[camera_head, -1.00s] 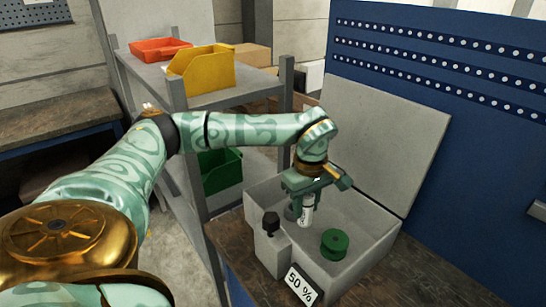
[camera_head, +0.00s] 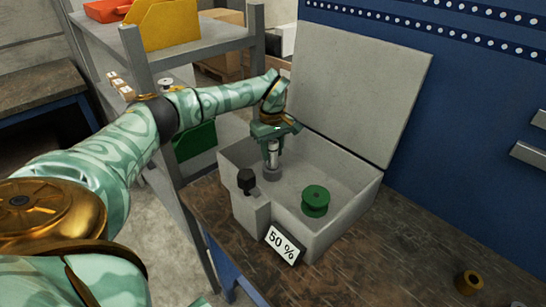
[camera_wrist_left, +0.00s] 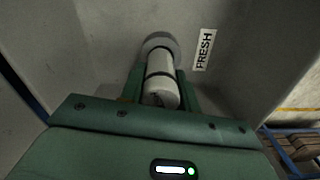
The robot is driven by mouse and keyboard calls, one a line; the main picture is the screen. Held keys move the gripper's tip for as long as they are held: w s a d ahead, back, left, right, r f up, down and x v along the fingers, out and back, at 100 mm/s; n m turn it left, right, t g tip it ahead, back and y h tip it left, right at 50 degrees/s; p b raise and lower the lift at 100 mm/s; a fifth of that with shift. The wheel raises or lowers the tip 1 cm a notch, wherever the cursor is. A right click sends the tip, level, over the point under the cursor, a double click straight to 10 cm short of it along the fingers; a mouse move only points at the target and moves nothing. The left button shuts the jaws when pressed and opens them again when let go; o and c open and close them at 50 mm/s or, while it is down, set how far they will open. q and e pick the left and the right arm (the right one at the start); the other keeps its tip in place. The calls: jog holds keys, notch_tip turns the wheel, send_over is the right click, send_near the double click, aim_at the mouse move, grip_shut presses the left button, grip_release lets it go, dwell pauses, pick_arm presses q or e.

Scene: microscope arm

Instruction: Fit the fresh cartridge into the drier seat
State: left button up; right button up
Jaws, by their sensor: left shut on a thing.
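The white cartridge (camera_head: 273,151) is upright in my left gripper (camera_head: 272,139), which is shut on its upper part. Its lower end meets the grey round seat (camera_head: 272,173) on the floor of the open grey drier box (camera_head: 342,222). The left wrist view shows the cartridge (camera_wrist_left: 160,68) with a dark band, between the fingers of my left gripper (camera_wrist_left: 160,88), its far end at the seat ring (camera_wrist_left: 160,41). How deep it sits I cannot tell. A FRESH label (camera_wrist_left: 204,49) lies beside the seat. My right gripper is not in view.
A green spool (camera_head: 315,200) stands in the box, right of the seat. A black knob (camera_head: 246,180) and a 50 % display (camera_head: 282,244) are at its front. The raised lid (camera_head: 360,80) stands behind. A brass-coloured ring (camera_head: 468,282) lies on the bench (camera_head: 400,270).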

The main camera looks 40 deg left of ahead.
aim_at(272, 160)
pick_arm(q)
notch_tip(272, 160, down, 3)
jog(key=shift+f+b, duration=0.1)
jog(key=shift+b, duration=0.25)
jog(key=shift+s+d+f, duration=0.1)
jog(key=shift+f, duration=0.15)
